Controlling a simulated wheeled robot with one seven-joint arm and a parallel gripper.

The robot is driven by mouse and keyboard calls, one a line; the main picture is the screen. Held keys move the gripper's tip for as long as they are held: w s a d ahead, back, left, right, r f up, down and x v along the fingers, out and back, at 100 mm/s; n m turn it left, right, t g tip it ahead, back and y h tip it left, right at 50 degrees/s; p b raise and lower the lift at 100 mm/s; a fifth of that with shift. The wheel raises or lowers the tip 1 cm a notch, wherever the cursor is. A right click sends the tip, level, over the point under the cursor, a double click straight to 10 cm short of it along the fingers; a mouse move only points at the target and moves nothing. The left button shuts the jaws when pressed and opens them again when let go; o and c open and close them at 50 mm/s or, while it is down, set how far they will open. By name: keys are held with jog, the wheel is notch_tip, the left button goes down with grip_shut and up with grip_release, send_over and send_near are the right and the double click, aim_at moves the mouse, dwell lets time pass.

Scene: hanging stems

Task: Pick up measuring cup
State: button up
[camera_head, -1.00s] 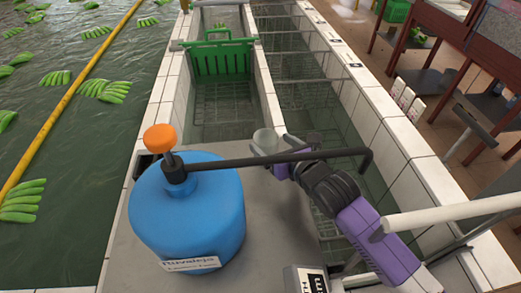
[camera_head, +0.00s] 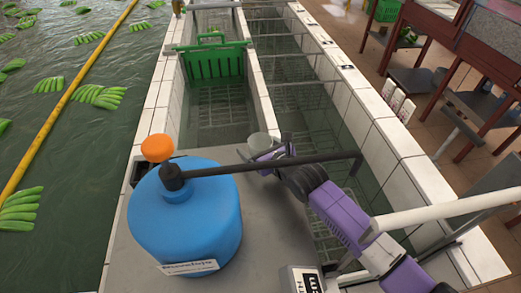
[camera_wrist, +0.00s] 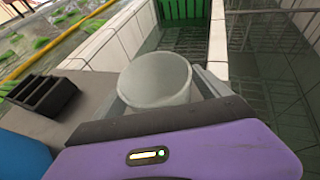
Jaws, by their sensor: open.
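The measuring cup (camera_head: 259,141) is a pale, translucent round cup at the far edge of the grey counter, seen in the head view. In the wrist view the cup (camera_wrist: 156,78) stands upright with its open rim facing up. My gripper (camera_head: 264,153) is at the cup, partly hidden behind the black bar. In the wrist view my gripper (camera_wrist: 165,96) is open, with one finger on each side of the cup. The lower part of the cup is hidden by my gripper's body, and I cannot tell whether the fingers touch it.
The bar crosses above my arm. A black tray (camera_wrist: 43,94) lies left of the cup.

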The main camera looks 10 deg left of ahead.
jog(key=shift+w+a+f, duration=0.2)
jog(key=shift+w, duration=0.15)
jog(key=shift+c, duration=0.5)
jog(key=c, duration=1.3)
jog(key=shift+r, duration=0.1)
jog(key=shift+c, duration=0.2)
